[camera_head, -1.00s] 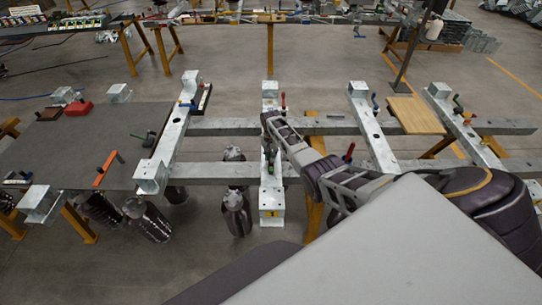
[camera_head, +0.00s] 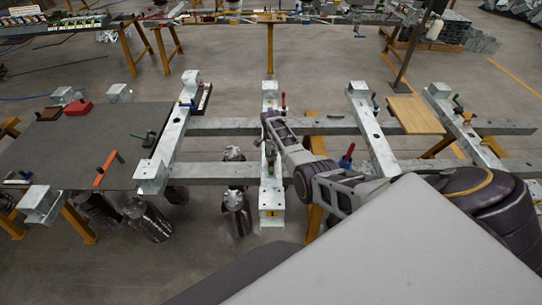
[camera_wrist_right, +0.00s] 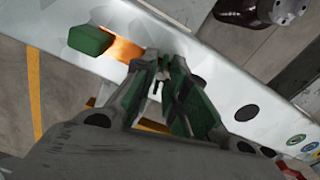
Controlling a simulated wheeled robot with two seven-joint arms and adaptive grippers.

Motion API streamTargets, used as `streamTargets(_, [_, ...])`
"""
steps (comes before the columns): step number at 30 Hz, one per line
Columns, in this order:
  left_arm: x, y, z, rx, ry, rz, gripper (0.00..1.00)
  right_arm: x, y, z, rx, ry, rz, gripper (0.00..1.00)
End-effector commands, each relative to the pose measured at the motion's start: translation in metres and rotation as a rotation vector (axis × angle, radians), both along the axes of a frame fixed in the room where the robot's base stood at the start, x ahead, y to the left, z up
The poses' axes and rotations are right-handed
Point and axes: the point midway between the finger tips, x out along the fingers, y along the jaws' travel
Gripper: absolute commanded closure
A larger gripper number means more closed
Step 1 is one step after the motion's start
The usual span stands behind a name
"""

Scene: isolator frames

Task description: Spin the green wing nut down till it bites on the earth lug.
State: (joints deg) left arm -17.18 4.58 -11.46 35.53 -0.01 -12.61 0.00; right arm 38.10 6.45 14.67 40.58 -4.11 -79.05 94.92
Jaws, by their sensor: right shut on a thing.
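The green wing nut (camera_wrist_right: 182,82) is in the right wrist view, partly hidden by the fingers around it. My right gripper (camera_wrist_right: 162,88) is shut on it, with a small pale stud tip showing between the fingers. The copper-orange earth lug (camera_wrist_right: 120,49) lies flat on the galvanised beam beside the fingers; a green block sits at its outer end. Whether the nut touches the lug is hidden. In the head view my right gripper (camera_head: 268,151) points down at the middle cross beam, and the nut is too small to make out. My left gripper is not in view.
The galvanised frame (camera_head: 230,172) has long rails and several cross beams with upright clamp handles. A dark-topped table (camera_head: 85,145) stands left with a red box and an orange bar. A wooden board (camera_head: 415,115) lies on the right. Dark bottle-like objects stand below.

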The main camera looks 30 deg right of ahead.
Motion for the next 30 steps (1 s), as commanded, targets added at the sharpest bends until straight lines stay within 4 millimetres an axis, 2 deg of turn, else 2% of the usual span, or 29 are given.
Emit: streamTargets(30, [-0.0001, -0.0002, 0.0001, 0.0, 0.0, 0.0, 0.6, 0.0036, -0.0013, 0.004, 0.001, -0.009, -0.863, 1.0])
